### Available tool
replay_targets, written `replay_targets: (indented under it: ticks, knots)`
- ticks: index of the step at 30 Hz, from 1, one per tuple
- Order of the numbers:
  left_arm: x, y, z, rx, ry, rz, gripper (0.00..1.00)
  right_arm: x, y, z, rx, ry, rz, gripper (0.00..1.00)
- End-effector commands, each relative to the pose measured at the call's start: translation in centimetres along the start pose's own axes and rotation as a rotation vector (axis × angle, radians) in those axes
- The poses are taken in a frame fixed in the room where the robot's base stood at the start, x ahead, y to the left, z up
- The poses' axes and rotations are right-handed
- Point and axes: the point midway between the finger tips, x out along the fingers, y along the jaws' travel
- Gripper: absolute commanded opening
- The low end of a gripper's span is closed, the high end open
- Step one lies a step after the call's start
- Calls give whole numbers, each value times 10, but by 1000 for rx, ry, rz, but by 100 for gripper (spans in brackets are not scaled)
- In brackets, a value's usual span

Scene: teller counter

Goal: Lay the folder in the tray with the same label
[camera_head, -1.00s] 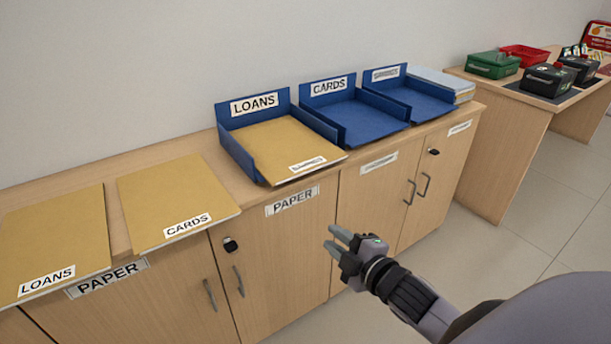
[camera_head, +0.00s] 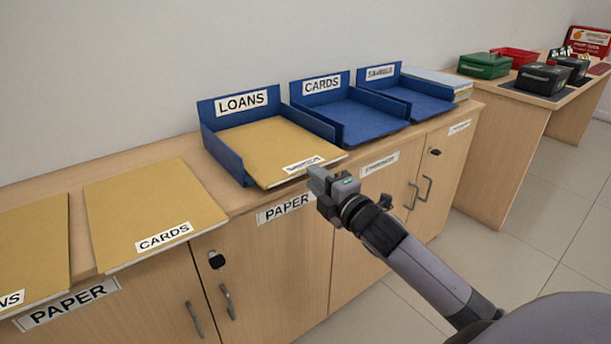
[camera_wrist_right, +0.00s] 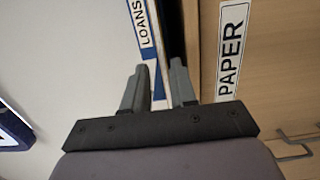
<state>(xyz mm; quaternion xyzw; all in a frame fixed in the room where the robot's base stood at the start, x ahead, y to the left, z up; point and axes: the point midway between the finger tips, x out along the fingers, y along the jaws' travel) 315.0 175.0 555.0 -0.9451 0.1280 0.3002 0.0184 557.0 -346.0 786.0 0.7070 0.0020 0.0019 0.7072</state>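A tan folder (camera_head: 262,149) lies in the blue tray labelled LOANS (camera_head: 224,156), its front edge sticking out over the tray's open front. The folder's small front label is partly covered and hard to read; it appears to differ from LOANS. To the right stand an empty blue CARDS tray (camera_head: 362,122) and an empty third blue tray (camera_head: 425,104), whose label looks like SAVINGS. My right gripper (camera_head: 318,182) is at the folder's front edge, near its label. Its two fingers (camera_wrist_right: 158,88) are apart in the wrist view; contact with the folder is unclear. My left gripper is out of view.
A CARDS folder (camera_head: 150,207) and a partly cut-off folder (camera_head: 35,250) lie on the counter at the left. A pale stack (camera_head: 440,82) stands beyond the third tray. Cabinet doors with handles (camera_head: 227,300) are below. A side table (camera_head: 520,103) holds boxes.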

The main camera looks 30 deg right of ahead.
Motion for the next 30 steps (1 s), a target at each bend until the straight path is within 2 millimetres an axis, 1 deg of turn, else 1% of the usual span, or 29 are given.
replay_targets:
  ticks: [1, 3, 4, 9, 14, 21, 26, 30]
  knots:
    - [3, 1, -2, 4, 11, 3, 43, 7, -1, 0, -2, 0, 3, 27]
    - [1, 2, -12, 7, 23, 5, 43, 16, 2, 0, -2, -1, 1, 27]
    - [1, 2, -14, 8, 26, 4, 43, 19, 2, 0, -1, -1, 0, 27]
    - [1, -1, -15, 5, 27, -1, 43, 32, 1, 0, 0, 0, 1, 27]
    - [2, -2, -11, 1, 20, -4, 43, 37, 0, 0, 0, 1, 0, 27]
    - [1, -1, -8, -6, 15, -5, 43, 37, 0, 0, 0, 1, 0, 27]
    - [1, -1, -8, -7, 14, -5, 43, 37, 0, 0, 0, 1, 0, 1]
    - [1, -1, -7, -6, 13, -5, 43, 37, 0, 0, 1, 1, 1, 0]
